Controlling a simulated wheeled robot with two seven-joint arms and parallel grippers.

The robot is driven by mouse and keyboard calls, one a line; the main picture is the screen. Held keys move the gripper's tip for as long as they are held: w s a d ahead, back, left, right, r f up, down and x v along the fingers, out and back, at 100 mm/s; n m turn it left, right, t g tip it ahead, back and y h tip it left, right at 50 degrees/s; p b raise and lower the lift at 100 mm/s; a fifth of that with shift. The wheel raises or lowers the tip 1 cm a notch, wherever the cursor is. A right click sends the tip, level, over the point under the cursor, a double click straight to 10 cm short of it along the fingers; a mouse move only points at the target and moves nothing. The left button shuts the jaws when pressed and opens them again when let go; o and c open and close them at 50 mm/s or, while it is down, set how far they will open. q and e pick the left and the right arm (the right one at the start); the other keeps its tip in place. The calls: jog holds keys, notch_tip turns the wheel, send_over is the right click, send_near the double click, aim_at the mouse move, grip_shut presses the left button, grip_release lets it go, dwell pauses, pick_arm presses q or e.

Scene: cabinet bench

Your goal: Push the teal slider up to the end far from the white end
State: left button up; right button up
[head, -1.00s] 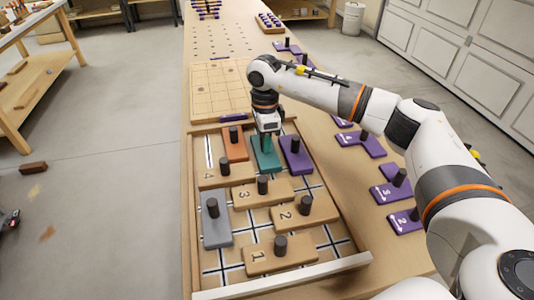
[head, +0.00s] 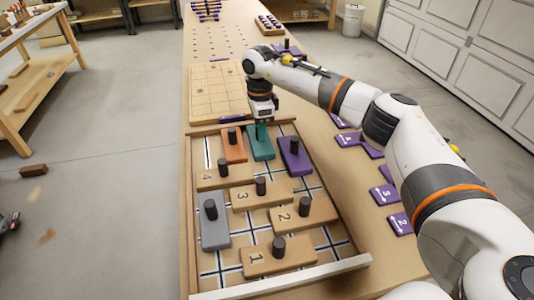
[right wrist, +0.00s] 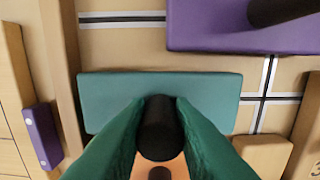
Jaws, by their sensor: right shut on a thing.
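The teal slider (head: 260,149) lies in the wooden tray at its far end, between the orange slider and the purple slider. In the right wrist view the teal slider (right wrist: 105,100) has its left edge at or very near the tray's end wall (right wrist: 62,75); I cannot tell if they touch. My right gripper (head: 262,128) is shut on the slider's black peg, with the green fingers on either side of the peg (right wrist: 160,128). The white end (head: 285,278) is at the tray's near side. My left gripper is not in view.
The orange slider (head: 234,150) is left of the teal one and the purple slider (head: 295,160) is right. Numbered wooden blocks, including block 3 (head: 248,197), and a grey block (head: 214,233) lie nearer. A gridded board (head: 215,85) lies beyond the tray.

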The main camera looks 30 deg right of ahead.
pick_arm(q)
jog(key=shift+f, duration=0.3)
pick_arm(e)
jog(key=o, duration=0.8)
jog(key=shift+s+d+f, duration=0.1)
jog(key=shift+d+f, duration=0.2)
jog(key=shift+d, duration=0.05)
jog(key=shift+c, duration=0.2)
jog(key=shift+a, duration=0.1)
jog(key=shift+a+r+p, duration=0.25)
jog(key=shift+r+p, duration=0.4)
jog(key=shift+r, duration=0.2)
jog(key=shift+w+a+r+p, duration=0.15)
jog(key=shift+w+r+p, duration=0.05)
jog(key=shift+r+p, duration=0.85)
jog(key=shift+r, duration=0.3)
jog(key=shift+r+p, duration=0.7)
jog(key=shift+r, duration=0.2)
jog(key=shift+r+p, duration=0.6)
jog(key=shift+r, duration=0.2)
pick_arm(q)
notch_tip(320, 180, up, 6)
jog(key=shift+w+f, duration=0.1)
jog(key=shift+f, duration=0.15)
pick_arm(e)
jog(key=shift+s+r, duration=0.1)
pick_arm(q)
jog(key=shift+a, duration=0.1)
